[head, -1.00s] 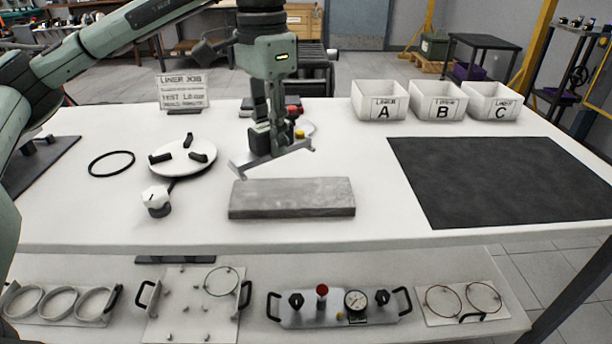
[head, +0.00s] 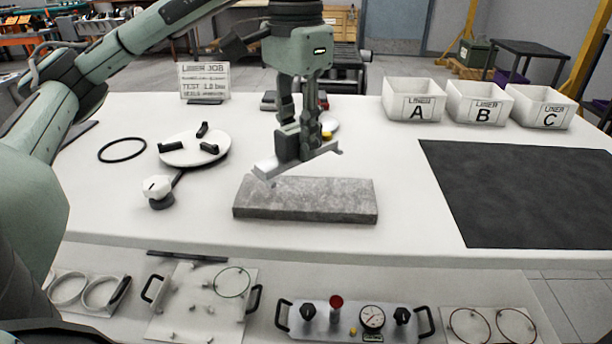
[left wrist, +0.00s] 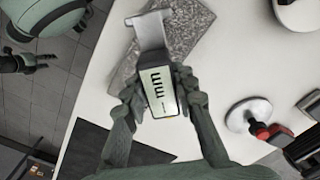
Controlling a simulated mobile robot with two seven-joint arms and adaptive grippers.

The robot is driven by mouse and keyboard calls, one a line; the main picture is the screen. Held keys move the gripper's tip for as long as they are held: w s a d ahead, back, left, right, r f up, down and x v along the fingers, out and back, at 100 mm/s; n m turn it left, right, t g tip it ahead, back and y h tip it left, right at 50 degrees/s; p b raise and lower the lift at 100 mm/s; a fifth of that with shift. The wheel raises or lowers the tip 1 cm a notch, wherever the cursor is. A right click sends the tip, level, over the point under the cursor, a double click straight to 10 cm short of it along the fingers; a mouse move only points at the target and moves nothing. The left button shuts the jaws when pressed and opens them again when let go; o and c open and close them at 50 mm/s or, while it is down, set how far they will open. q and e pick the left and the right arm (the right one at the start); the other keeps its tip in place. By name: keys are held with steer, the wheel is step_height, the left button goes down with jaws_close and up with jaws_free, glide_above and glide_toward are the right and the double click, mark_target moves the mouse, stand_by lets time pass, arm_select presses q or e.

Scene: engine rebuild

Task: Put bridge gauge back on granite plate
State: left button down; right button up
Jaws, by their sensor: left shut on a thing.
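My left gripper (head: 300,140) is shut on the bridge gauge (head: 297,163), a silver bar with a boxy body. In the left wrist view the gauge (left wrist: 160,92) shows a pale display face between the fingers (left wrist: 162,98). The gauge is held, slightly tilted, over the back part of the granite plate (head: 305,203), a grey speckled slab on the white bench. The plate also shows behind the gauge in the left wrist view (left wrist: 183,42). I cannot tell the exact gap between them. Dark fingers, apparently my right gripper (left wrist: 25,63), show at the left wrist view's upper left; their opening is unclear.
A white disc with black blocks (head: 194,149), a white knob (head: 158,190) and a black ring (head: 122,151) lie left of the plate. A dark mat (head: 525,190) and bins A, B and C (head: 483,103) are on the right. Bare bench separates plate and mat.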

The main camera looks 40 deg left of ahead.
arm_select(q)
steer(key=shift+w+d+f, duration=0.1)
steer(key=shift+d+f, duration=0.3)
steer(key=shift+d, duration=0.25)
steer(key=shift+f+b, duration=0.3)
steer(key=shift+f, duration=1.65)
arm_select(e)
steer(key=shift+r, duration=1.1)
arm_select(q)
steer(key=shift+f, duration=0.1)
steer(key=c, duration=1.2)
jaws_free()
arm_select(e)
steer(key=shift+s+r, duration=0.1)
steer(key=shift+r, duration=0.2)
